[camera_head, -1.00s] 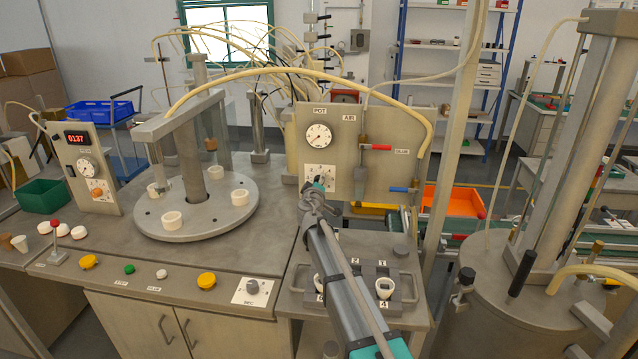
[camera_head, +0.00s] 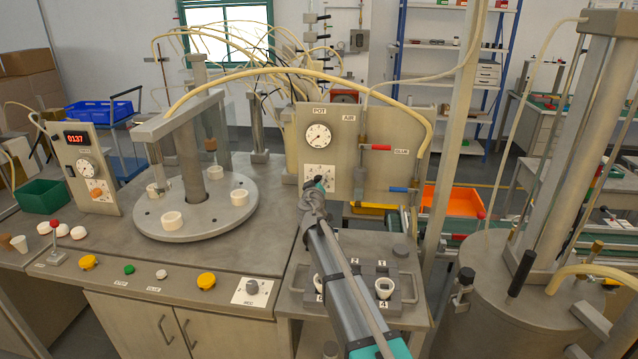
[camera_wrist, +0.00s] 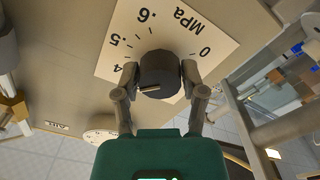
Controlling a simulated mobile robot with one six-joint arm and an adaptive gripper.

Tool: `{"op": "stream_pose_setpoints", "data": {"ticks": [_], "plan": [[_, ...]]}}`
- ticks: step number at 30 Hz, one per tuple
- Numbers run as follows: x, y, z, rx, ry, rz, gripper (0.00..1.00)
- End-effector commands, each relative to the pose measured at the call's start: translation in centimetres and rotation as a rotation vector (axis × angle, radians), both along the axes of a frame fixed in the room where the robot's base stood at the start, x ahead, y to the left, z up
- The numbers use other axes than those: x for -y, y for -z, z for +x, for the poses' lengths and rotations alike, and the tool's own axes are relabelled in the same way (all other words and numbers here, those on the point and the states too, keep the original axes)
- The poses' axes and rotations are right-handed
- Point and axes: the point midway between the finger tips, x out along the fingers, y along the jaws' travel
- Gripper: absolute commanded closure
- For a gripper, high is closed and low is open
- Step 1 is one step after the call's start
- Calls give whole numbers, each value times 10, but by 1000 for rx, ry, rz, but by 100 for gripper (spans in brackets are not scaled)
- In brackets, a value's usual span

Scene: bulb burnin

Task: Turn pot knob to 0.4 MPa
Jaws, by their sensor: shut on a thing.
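The pot knob (camera_wrist: 160,72) is a dark round knob on a white dial plate (camera_wrist: 180,35) marked MPa. My gripper (camera_wrist: 160,76) is shut on the knob, one finger on each side. A pale line shows low on the knob's face in the wrist view; I cannot tell which number it points to. The 0, .6, .5 and a partly hidden 4 are readable; the lower scale is hidden by my fingers. In the head view, the dial plate (camera_head: 327,171) sits below the POT pressure gauge (camera_head: 318,136), whose needle is too small to read.
The upright grey panel (camera_head: 400,150) also carries red and blue valve handles (camera_head: 376,147) right of the dial. A small fixture with white cups (camera_head: 384,287) stands below my arm. A large metal tank (camera_head: 490,290) is at the right.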

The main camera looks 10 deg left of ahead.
Motion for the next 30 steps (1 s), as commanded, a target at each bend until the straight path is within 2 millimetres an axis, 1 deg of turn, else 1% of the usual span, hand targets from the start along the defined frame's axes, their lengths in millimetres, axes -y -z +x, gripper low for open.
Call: {"op": "stream_pose_setpoints", "data": {"ticks": [2,3,7,8,22,26,30], "plan": [[0,0,0,0,0,0,94],[0,0,0,0,0,0,38],[0,0,0,0,0,-1,14],[0,0,0,0,0,-1,13],[0,0,-2,0,0,-1,13],[-1,0,-10,-1,-1,-1,13],[-1,0,-25,0,-1,-1,13]]}}
